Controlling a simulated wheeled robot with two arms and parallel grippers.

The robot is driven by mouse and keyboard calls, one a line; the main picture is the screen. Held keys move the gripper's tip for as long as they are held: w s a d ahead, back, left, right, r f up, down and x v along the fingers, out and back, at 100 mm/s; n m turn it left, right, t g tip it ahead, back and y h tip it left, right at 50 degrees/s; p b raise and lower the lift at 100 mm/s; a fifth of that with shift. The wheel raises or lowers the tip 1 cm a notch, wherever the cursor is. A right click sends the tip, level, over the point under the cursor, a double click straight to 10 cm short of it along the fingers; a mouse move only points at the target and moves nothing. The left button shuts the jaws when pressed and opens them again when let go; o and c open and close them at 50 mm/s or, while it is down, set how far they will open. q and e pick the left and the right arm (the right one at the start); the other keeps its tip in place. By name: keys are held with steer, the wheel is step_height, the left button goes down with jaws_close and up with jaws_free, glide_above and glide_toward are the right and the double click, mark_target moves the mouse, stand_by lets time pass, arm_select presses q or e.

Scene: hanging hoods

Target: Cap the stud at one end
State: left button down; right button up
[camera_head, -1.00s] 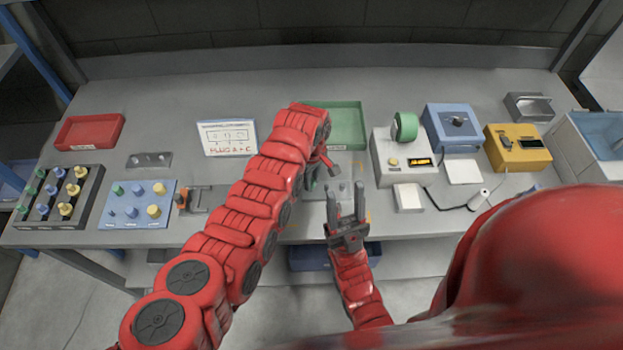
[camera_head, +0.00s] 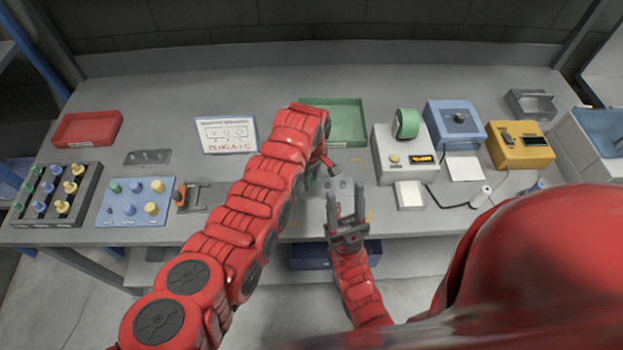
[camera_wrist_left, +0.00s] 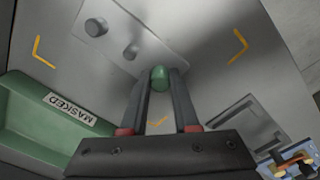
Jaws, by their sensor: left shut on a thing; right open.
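My left gripper (camera_wrist_left: 160,85) is shut on a small green cap (camera_wrist_left: 160,76), held between its fingertips. The cap overlaps the near end of a grey metal plate (camera_wrist_left: 150,28) in the left wrist view; whether it touches a stud there I cannot tell. In the head view the plate (camera_head: 345,185) is partly hidden behind my right gripper (camera_head: 346,208), which is open and empty. My left arm hides most of its own gripper there.
A green tray (camera_head: 345,103) marked "MASKED" in the left wrist view lies behind the plate. A blue board (camera_head: 120,218) and a dark rack (camera_head: 20,222) hold coloured caps at left. A white sign (camera_head: 226,120), red tray (camera_head: 112,120) and several devices surround the work area.

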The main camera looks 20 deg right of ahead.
arm_select(q)
steer(key=shift+f+b, duration=0.35)
steer(key=shift+f, duration=0.1)
stand_by(0.3)
steer(key=c, duration=0.6)
jaws_free()
steer(key=shift+r, duration=0.15)
steer(key=shift+w+r, duration=0.1)
steer(key=shift+r, duration=0.15)
step_height(320, 180, up, 7)
steer(key=b, duration=0.2)
steer(key=shift+b, duration=0.35)
steer(key=shift+r+p, duration=0.65)
steer(key=shift+r, duration=4.2)
